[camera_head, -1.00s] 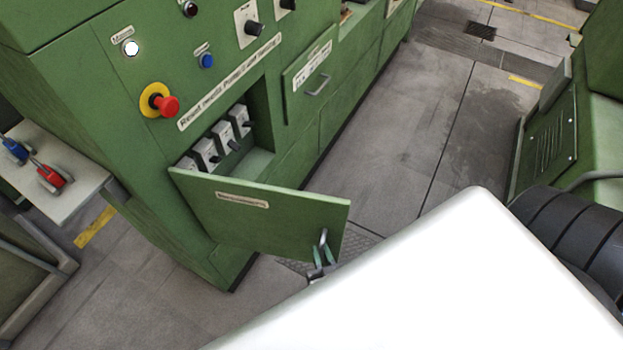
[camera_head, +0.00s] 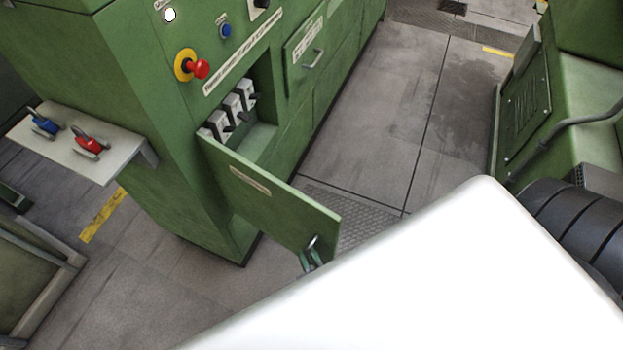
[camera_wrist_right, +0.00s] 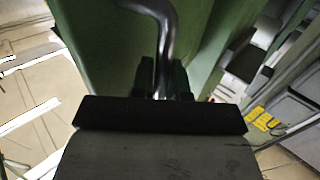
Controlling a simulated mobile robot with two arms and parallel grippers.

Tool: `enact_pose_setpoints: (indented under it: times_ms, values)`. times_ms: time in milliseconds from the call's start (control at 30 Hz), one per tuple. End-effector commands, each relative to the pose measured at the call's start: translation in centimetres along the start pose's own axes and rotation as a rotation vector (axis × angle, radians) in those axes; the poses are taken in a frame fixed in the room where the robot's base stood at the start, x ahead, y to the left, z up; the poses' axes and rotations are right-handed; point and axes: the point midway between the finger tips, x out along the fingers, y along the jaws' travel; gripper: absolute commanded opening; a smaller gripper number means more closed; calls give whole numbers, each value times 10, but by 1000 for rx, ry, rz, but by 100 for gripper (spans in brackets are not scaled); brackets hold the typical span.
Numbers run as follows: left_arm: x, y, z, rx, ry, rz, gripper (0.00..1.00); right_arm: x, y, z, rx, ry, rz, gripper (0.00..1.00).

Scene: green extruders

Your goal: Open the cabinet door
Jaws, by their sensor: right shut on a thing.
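The green cabinet door (camera_head: 262,195) stands open, swung out from the green machine cabinet (camera_head: 185,130), with its free edge toward me. Its metal handle (camera_head: 313,242) is near the free edge. My right gripper (camera_head: 311,260) is shut on the handle. In the right wrist view the bent handle (camera_wrist_right: 160,40) runs down between the fingers (camera_wrist_right: 162,88), with the green door (camera_wrist_right: 100,55) behind it. Most of my right arm is hidden behind a white part of mine in the head view. My left gripper is not in view.
Inside the opening are several grey switches (camera_head: 232,105). A red button (camera_head: 200,69) on yellow is above. A shelf (camera_head: 75,150) with a blue padlock (camera_head: 43,124) and a red padlock (camera_head: 88,145) juts out at left. Another green machine (camera_head: 580,90) stands at right. The floor (camera_head: 390,125) between is clear.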

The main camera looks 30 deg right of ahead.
Motion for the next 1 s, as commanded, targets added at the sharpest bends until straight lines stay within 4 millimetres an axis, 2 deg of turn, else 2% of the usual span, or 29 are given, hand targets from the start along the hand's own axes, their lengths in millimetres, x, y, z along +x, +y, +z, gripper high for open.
enact_pose_setpoints:
  times_ms: [267,300,467,767,867,1000]
  values:
    - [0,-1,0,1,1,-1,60,0,-1,0,-8,0,-3,0]
    - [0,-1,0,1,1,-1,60,0,0,0,-7,0,-3,16]
    - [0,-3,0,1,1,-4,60,0,0,0,-5,0,-2,38]
    - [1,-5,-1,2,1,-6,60,-2,0,1,-2,-1,-1,38]
    - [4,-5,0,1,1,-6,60,-13,0,2,-2,-3,-1,38]
    - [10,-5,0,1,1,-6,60,-39,0,3,-3,-4,-1,38]
